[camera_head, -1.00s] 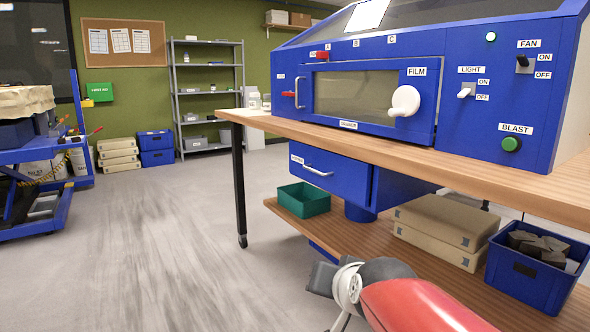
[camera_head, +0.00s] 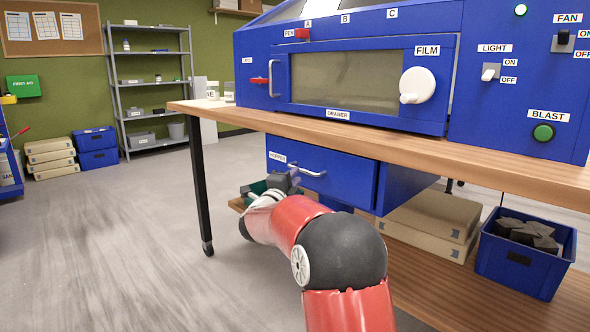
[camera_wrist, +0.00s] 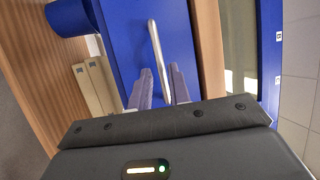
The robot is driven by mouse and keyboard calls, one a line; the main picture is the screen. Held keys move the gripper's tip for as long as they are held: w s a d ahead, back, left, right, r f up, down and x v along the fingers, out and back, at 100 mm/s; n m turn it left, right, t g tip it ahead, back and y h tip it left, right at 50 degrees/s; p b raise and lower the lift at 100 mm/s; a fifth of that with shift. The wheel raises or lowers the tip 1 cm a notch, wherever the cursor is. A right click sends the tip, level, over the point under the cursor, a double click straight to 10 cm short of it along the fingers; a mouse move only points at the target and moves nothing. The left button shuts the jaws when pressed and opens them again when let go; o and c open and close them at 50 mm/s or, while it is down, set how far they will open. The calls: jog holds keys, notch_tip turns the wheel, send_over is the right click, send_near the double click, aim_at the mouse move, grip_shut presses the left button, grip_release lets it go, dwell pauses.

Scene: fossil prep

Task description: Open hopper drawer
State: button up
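The hopper drawer (camera_head: 345,178) is a blue front under the wooden bench, with a white label at its upper left. It looks closed. Its pale bar handle (camera_head: 314,173) is partly hidden by my gripper (camera_head: 288,180), which is at the handle's left end. In the wrist view the handle (camera_wrist: 157,45) runs lengthwise across the blue front and passes between the two fingers of my gripper (camera_wrist: 161,70). The fingers are apart, with a gap on both sides of the bar. I cannot tell whether either finger touches it.
The bench top (camera_head: 420,150) overhangs the drawer. Above it stands the blue cabinet (camera_head: 460,75) with switches and a window. The floor at left is clear.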

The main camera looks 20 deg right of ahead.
jog(key=x, duration=0.5)
jog(key=shift+r+p, duration=0.1)
jog(key=shift+p, duration=0.25)
grip_shut()
